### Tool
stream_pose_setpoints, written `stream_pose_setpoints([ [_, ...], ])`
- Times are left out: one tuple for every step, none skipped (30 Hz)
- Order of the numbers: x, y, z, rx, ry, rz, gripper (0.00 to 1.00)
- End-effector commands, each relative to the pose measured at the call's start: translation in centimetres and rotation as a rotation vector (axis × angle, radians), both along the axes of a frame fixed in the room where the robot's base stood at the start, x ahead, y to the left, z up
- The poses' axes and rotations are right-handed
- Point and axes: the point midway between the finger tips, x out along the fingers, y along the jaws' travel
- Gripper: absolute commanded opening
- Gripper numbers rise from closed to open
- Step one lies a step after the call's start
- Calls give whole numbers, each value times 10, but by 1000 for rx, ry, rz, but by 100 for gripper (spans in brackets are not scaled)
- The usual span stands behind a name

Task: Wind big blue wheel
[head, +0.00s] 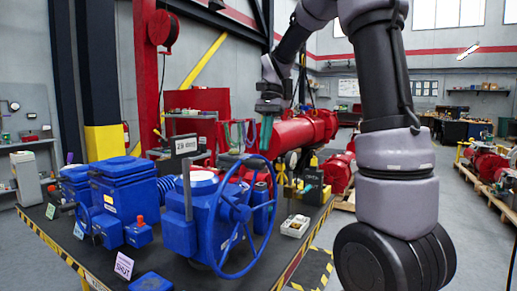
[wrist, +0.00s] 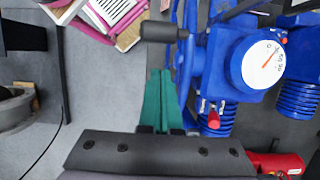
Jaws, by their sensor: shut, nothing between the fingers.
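The big blue wheel (head: 241,213) stands upright on the front of a blue valve actuator (head: 205,215), with spokes running from its hub. In the wrist view its rim (wrist: 187,60) shows nearly edge-on, and a dark handle (wrist: 160,32) sticks out from it to the left. My gripper (head: 266,138) hangs above and behind the wheel in the head view. Its teal fingers (wrist: 161,78) are together with nothing between them. In the wrist view the fingertips point toward the handle with a gap between. They lie just left of the rim, apart from it.
The actuator has a round white dial (wrist: 264,64) and a red-tipped knob (wrist: 213,119). More blue units (head: 122,200) stand left on the dark table (head: 60,226). A white tray (head: 295,226) sits right of the wheel. Red machinery (head: 300,133) stands behind.

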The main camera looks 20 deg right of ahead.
Motion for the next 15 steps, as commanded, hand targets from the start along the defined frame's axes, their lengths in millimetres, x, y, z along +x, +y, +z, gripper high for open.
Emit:
stream_pose_setpoints([
  [-7, 7, -3, 1, -1, 4, 0],
  [-10, 10, -5, 2, 0, 4, 0],
  [-13, 14, -7, 1, -1, 5, 0],
  [-15, 16, -9, 0, -2, 4, 0],
  [-17, 18, -11, 0, 0, 3, 0],
  [-20, 20, -12, 0, 0, 4, 0],
  [-21, 21, -13, 1, -1, 4, 0],
  [-22, 23, -14, 0, -2, 4, 0],
  [-23, 24, -15, 0, -1, 3, 0],
  [-24, 24, -15, 1, -1, 3, 0],
  [-24, 25, -16, 1, -1, 3, 0],
  [-24, 25, -16, 0, 0, 2, 0],
  [-24, 25, -16, 0, 0, 2, 0],
  [-24, 25, -16, 0, -1, 2, 0],
  [-24, 25, -16, 0, -1, 2, 0],
])
